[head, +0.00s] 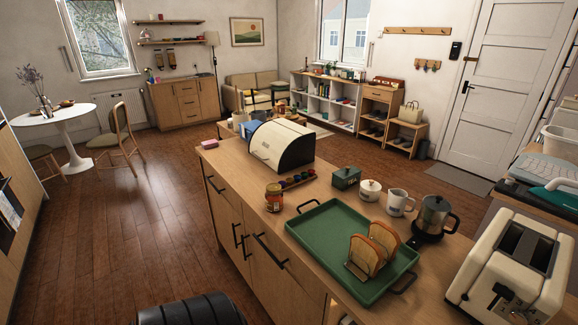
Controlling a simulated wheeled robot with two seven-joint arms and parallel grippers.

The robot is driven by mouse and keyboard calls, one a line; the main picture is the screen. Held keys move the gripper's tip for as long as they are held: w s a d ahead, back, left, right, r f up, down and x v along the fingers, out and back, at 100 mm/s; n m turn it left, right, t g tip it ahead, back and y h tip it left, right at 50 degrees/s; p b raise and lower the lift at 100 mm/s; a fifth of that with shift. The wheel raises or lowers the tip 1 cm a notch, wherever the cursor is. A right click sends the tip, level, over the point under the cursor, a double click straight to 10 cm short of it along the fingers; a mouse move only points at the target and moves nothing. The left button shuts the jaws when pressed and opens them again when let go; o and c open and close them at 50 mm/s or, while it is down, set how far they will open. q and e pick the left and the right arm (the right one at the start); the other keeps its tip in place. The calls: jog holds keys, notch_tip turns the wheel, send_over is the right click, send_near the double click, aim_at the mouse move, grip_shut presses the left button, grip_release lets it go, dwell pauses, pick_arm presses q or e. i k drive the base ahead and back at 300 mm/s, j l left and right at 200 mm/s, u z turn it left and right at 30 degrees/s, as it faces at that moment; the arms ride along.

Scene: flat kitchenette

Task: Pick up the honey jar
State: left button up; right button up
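A small jar (274,197) with a reddish-gold lid and an orange-and-red label stands upright on the wooden counter (228,160), close to its left edge; it looks like the honey jar. It is between the cream bread box and the green tray, and its visible side is unobstructed. Neither of my grippers is in view. A dark ribbed part at the bottom edge seems to be mine, and no fingers show on it.
A green tray (312,247) with a toast rack stands just right of the jar. A bread box (281,146), a row of small coloured items (298,179), a tea tin (346,177), a mug (398,202) and a toaster (513,268) share the counter. Floor left of the counter is clear.

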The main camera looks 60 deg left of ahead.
aim_at(273, 196)
jog(key=u, duration=1.95)
